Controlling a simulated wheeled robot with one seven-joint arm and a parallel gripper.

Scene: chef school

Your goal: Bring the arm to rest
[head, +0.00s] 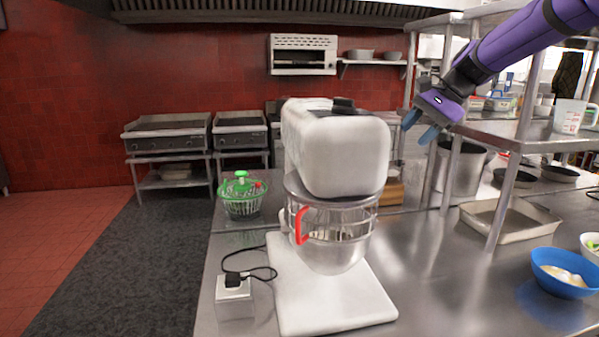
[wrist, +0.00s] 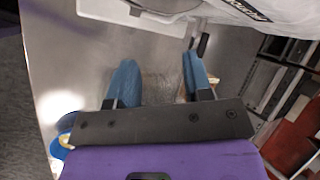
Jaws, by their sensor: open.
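My gripper (head: 420,122) is at the end of my purple arm (head: 515,45), which reaches in from the upper right of the head view. It hangs in the air to the right of the white stand mixer's head (head: 345,152), pointing down and left. In the wrist view its two blue fingers (wrist: 158,82) are apart, with nothing between them but the steel counter below. The gripper is open and empty. The mixer also shows at the top of the wrist view (wrist: 232,10).
The steel counter (head: 420,255) carries the mixer, a green salad spinner (head: 241,196), a metal tray (head: 510,222) and a blue bowl (head: 563,272). A steel shelf (head: 520,130) on posts stands close under the arm at the right. A measuring jug (head: 569,116) is on it.

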